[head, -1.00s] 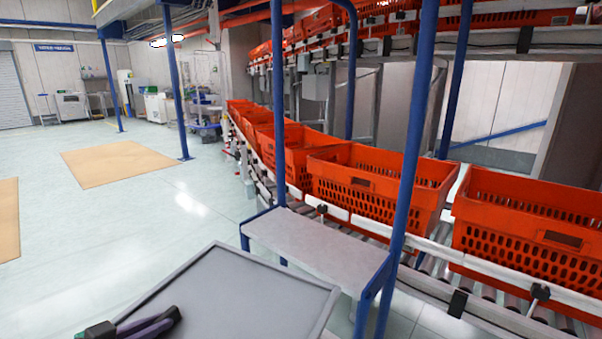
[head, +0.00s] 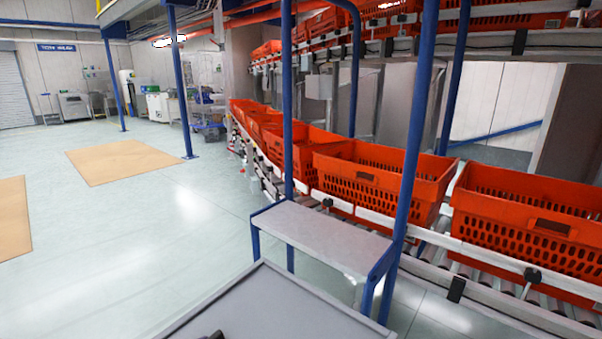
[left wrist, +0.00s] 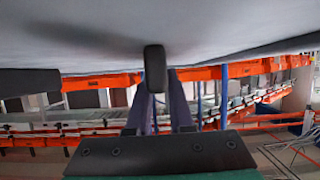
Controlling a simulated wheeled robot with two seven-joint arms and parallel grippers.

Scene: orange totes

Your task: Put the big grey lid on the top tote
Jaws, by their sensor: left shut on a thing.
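The big grey lid (head: 275,308) is at the bottom of the head view, flat with a raised rim, cut off by the lower edge. It also fills the top of the left wrist view (left wrist: 80,38). My left gripper (left wrist: 155,70) is shut on the lid's edge; only a small dark part of it (head: 216,335) shows at the bottom of the head view. Several orange totes stand in a row on the conveyor, the nearest one (head: 530,222) at right and another (head: 375,188) left of it. I cannot tell which is the top tote. My right gripper is not in view.
A grey bench with blue legs (head: 320,236) stands just beyond the lid, before the conveyor. Blue posts (head: 409,150) rise between me and the totes. An upper conveyor carries more orange totes (head: 385,15). The floor at left is clear, with tan mats (head: 122,161).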

